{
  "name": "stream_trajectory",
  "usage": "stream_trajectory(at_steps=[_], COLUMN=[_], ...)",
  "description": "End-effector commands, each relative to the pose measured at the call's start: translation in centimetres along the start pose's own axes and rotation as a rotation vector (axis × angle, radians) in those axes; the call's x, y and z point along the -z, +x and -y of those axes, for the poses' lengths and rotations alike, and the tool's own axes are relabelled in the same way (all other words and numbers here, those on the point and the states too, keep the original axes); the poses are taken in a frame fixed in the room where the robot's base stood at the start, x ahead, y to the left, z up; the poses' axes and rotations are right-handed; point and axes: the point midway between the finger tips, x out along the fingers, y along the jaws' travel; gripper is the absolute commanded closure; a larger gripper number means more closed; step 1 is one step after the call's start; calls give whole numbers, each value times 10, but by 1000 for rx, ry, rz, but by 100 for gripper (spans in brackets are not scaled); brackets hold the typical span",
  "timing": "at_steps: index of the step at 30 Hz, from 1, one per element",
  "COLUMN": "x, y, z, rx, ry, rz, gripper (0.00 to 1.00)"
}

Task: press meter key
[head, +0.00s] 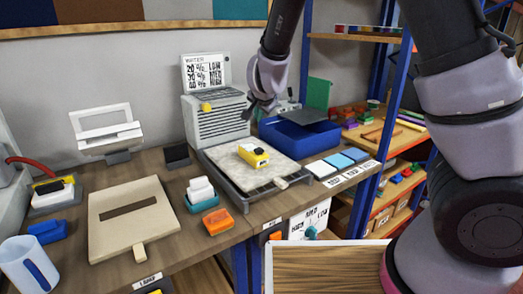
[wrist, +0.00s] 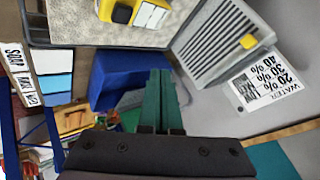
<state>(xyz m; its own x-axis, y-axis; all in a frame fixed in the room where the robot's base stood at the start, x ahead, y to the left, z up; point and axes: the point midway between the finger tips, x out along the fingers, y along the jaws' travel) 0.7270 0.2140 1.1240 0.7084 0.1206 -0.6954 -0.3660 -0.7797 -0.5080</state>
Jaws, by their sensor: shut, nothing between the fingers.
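The yellow meter with a dark part and a white label (head: 253,155) lies on a pale rug piece (head: 228,160) in a grey tray. In the wrist view the meter (wrist: 124,12) is cut off by the top edge, so its key cannot be made out. My gripper (head: 262,108) is above and behind the meter, apart from it, near the grey slatted unit. In the wrist view its two green fingers (wrist: 160,74) lie together, shut and empty, with the blue bin behind them.
The grey slatted unit with a yellow knob (head: 206,106) and a water chart (head: 206,70) stands behind the tray. A blue bin (head: 300,137) is at its right. White and blue swatches (head: 338,161) line the bench's right edge. A beige board (head: 130,235) lies left.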

Motion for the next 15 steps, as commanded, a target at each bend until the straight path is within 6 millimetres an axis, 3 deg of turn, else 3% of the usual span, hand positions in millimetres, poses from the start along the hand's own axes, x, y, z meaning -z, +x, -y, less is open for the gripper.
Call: stream_trajectory(at_steps=[8, 15], x=[-3, -18], y=[5, 26], z=[-5, -21], rx=[-4, -6], ry=[-2, -3], rz=[0, 2], gripper=[100, 100])
